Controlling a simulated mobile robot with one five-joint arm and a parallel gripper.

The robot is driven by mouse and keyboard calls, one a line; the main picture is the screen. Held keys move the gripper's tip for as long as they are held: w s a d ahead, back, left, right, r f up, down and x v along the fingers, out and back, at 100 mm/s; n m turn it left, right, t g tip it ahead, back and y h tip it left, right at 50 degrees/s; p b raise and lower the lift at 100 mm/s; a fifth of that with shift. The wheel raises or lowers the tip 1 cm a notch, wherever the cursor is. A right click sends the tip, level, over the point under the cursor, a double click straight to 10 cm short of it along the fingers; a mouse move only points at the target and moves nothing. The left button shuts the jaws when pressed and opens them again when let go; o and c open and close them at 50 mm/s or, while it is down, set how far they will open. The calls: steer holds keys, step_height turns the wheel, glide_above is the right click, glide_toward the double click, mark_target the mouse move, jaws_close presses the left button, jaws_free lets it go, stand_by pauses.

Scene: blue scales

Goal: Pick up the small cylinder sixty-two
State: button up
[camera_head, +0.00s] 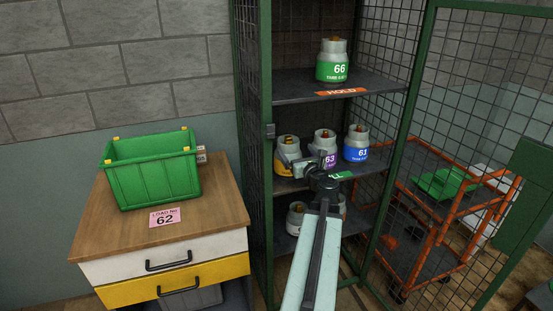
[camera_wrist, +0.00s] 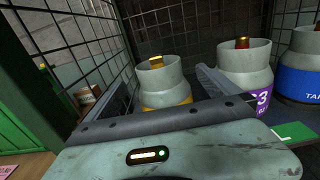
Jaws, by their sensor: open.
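A small grey cylinder with a yellow band (camera_head: 283,158) stands at the left end of the middle shelf in the mesh cage. Its number is not readable. It also shows in the wrist view (camera_wrist: 163,82), upright, with a brass valve in its collar. My gripper (camera_head: 295,166) is open and empty, just in front of this cylinder. In the wrist view, my gripper (camera_wrist: 167,85) has the yellow-banded cylinder just beyond or between its fingers; I cannot tell which. A pink card reading "LOAD No 62" (camera_head: 165,217) is on the wooden cabinet.
Purple-banded cylinder 63 (camera_head: 325,145) and blue-banded 61 (camera_head: 356,145) stand to the right. Green-banded 66 (camera_head: 333,62) stands on the upper shelf. More cylinders (camera_head: 296,216) stand below. A green crate (camera_head: 155,180) sits on the cabinet top (camera_head: 220,203). An orange cart (camera_head: 455,215) stands right.

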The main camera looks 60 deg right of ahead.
mark_target(292, 147)
steer(key=shift+x, duration=1.55)
steer(key=x, duration=0.5)
steer(key=shift+w+r, duration=0.1)
steer(key=shift+r, duration=0.05)
steer(key=shift+a, duration=0.15)
steer(key=c, duration=2.1)
steer(key=shift+c, duration=0.2)
